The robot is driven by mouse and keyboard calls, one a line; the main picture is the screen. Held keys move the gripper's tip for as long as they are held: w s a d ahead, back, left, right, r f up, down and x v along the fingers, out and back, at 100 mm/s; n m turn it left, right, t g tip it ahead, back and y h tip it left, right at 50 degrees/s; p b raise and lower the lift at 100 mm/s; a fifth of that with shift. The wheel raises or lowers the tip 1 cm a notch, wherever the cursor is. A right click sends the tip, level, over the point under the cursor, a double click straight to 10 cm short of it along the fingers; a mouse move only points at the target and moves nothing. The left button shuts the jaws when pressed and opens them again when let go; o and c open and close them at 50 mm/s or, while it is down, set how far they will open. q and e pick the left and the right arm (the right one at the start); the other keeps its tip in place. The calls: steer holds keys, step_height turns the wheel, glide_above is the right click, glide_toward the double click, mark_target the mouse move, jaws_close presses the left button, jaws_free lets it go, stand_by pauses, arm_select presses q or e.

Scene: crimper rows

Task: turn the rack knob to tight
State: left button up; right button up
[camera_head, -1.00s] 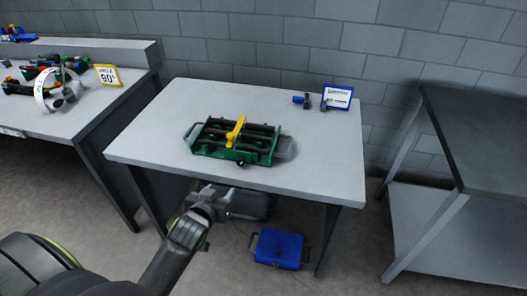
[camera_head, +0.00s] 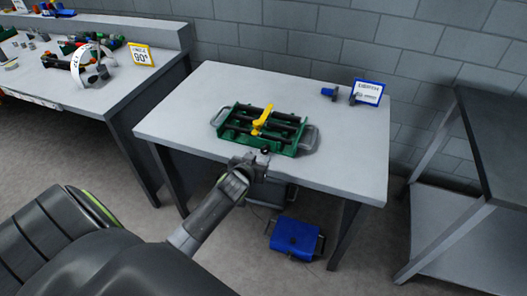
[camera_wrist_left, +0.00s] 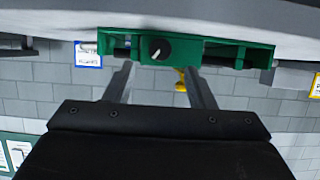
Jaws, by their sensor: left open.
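The green rack (camera_head: 240,133) with dark bars and a yellow handle (camera_head: 262,120) sits on the middle table. In the left wrist view the rack (camera_wrist_left: 222,50) appears upside down. Its black round knob (camera_wrist_left: 160,49) with a white mark is on the rack's front face. The knob shows small in the head view (camera_head: 265,151). My left gripper (camera_head: 256,163) is at the table's front edge, just in front of the knob. In the wrist view its two fingers (camera_wrist_left: 160,80) are apart, with nothing between them, and the knob lies beyond their tips. My right gripper is not in view.
A blue-framed sign (camera_head: 368,91) and a small blue tool (camera_head: 328,92) stand at the table's back right. A blue case (camera_head: 295,237) lies on the floor below. A left bench (camera_head: 95,95) holds tools and a yellow sign (camera_head: 142,56). The tabletop right of the rack is clear.

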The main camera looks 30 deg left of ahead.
mark_target(266, 152)
arm_select(q)
steer(key=shift+x, duration=3.25)
steer(key=c, duration=1)
steer(key=shift+o, duration=0.2)
steer(key=shift+b, duration=0.3)
steer(key=m+y+b, duration=0.2)
steer(key=m, duration=0.1)
steer(key=shift+d+f+m, duration=0.2)
steer(key=shift+f+m, duration=0.05)
steer(key=shift+m, duration=0.05)
steer(key=m+y+b, duration=0.3)
steer(key=m+b, duration=0.1)
steer(key=shift+w+d, duration=0.1)
steer(key=shift+d, duration=0.05)
